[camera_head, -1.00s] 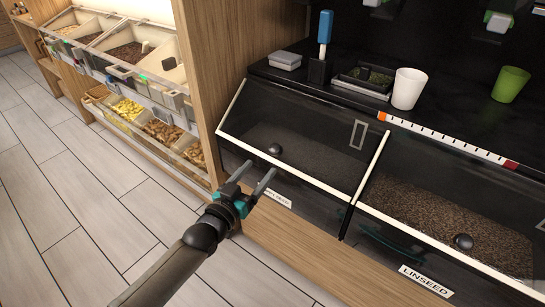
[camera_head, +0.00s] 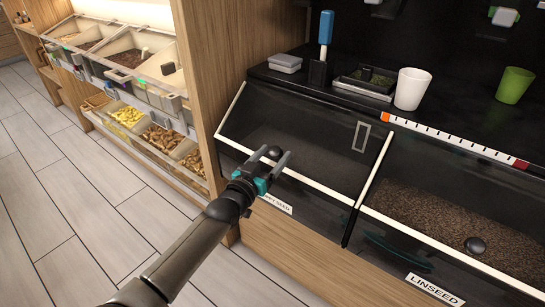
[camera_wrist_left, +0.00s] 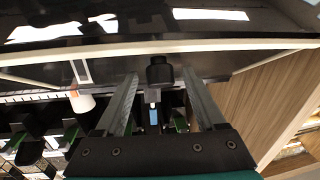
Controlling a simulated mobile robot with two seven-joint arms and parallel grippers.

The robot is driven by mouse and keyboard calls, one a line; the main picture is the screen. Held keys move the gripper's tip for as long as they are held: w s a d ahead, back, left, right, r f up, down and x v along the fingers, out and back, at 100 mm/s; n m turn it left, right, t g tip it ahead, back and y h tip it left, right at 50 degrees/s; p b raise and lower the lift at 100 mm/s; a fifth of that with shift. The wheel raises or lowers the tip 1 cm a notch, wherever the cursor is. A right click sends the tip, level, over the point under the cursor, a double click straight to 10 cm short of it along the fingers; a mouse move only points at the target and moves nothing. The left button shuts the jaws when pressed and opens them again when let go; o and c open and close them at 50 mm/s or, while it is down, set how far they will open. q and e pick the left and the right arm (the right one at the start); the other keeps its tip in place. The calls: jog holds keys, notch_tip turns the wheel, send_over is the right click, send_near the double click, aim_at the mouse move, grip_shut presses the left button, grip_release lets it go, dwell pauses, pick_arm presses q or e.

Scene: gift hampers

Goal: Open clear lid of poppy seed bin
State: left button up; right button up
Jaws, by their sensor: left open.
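The poppy seed bin (camera_head: 238,148) is the left black bin, its label (camera_head: 275,204) partly readable. Its clear lid (camera_head: 310,125) is closed, with a pale front strip (camera_head: 315,184). A round black knob (camera_head: 272,152) sits on the lid. My left gripper (camera_head: 268,157) is open, its fingers reaching over the lid's front edge beside the knob. In the left wrist view the knob (camera_wrist_left: 160,70) lies between the two finger tips, with space on both sides; I see no grip on it. My right gripper is not in view.
The linseed bin (camera_head: 395,249) with its own knob (camera_head: 475,246) adjoins on the right. A white cup (camera_head: 412,88), a green cup (camera_head: 514,85), a small grey box (camera_head: 285,63) and a blue-handled tool (camera_head: 326,28) stand on the black shelf above. A wooden panel (camera_head: 225,60) borders the left.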

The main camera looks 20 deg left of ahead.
pick_arm(q)
grip_shut()
dwell(0.5)
dwell(0.9)
